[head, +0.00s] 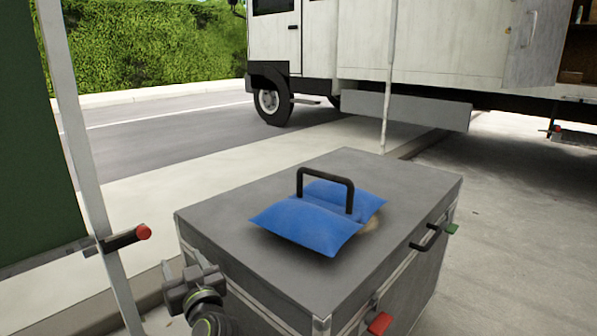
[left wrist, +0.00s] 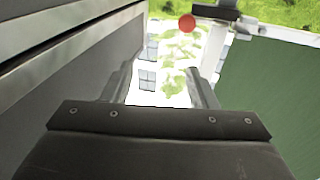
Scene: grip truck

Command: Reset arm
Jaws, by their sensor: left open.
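My left gripper (head: 186,273) is low in the head view, beside the near left side of a grey case (head: 230,225). Its jaws are apart and nothing is between them. In the left wrist view the two fingers of my left gripper (left wrist: 163,88) stand spread, with a white wall and foliage seen through the gap. My right gripper is in neither view. A blue sandbag (head: 305,225) with a black handle lies on the case top, and my left gripper is clear of it.
A green panel (head: 35,150) on a metal stand (head: 85,160) with a red-tipped clamp (head: 130,238) stands close on the left. A thin pole (head: 388,75) rises behind the case. A white truck (head: 430,40) is parked beyond. Pavement right of the case is open.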

